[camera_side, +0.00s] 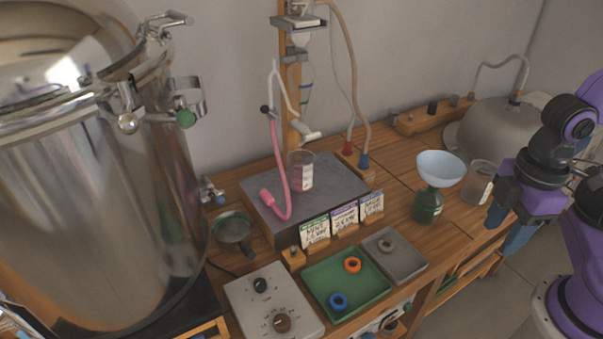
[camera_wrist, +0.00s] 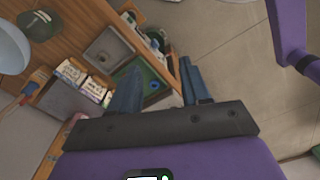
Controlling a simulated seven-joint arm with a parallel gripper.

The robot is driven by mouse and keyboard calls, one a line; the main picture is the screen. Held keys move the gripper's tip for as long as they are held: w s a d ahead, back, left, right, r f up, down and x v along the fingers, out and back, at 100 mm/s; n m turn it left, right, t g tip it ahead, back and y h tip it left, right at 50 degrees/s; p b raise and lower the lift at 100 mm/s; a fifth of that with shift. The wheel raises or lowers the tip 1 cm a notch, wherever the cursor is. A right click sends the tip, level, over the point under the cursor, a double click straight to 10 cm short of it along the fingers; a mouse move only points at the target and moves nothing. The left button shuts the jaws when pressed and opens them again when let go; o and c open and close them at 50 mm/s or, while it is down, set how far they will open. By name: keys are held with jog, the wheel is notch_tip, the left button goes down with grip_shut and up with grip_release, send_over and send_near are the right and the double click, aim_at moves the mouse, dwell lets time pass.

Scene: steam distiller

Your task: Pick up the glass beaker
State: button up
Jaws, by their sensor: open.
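A clear glass beaker (camera_side: 301,172) with reddish contents or markings stands upright on a dark grey slab (camera_side: 340,188), in the middle of the side view. A second clear beaker-like vessel (camera_side: 478,182) stands at the right of the bench, beside a green bottle (camera_side: 428,206) with a pale blue funnel (camera_side: 440,168). My gripper (camera_side: 507,230) hangs at the right, past the bench's front edge, well apart from the beaker on the slab. Its blue fingers (camera_wrist: 158,84) are spread and empty in the wrist view. I cannot make out either beaker clearly in the wrist view.
A pink tube (camera_side: 276,165) hangs close left of the beaker. Label cards (camera_side: 344,215) stand before the slab. A green tray (camera_side: 346,284) with rings and a grey tray (camera_side: 395,256) lie in front. A large metal vessel (camera_side: 95,190) fills the left.

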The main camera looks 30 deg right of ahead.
jog(key=o, duration=1)
jog(key=w+a+f+n+t+h, duration=0.25)
jog(key=w+a+n, duration=0.2)
jog(key=w, duration=0.65)
jog(key=w+a+f+n+t+h, duration=0.25)
jog(key=w+a+h, duration=0.2)
jog(key=w, duration=0.75)
jog(key=n+t+h, duration=0.2)
jog(key=n+t, duration=0.3)
jog(key=n, duration=0.3)
send_near(302, 183)
jog(key=x, duration=0.7)
jog(key=shift+w+d+f, duration=0.15)
jog(key=shift+w, duration=0.05)
jog(key=shift+w+r+x, duration=0.1)
jog(key=shift+r+x, duration=0.05)
jog(key=shift+x, duration=0.85)
jog(key=shift+w+r+x, duration=0.1)
jog(key=shift+w+x, duration=0.05)
jog(key=shift+x, duration=0.85)
jog(key=shift+w+r+x, duration=0.1)
jog(key=shift+r+x, duration=0.05)
jog(key=shift+x, duration=0.85)
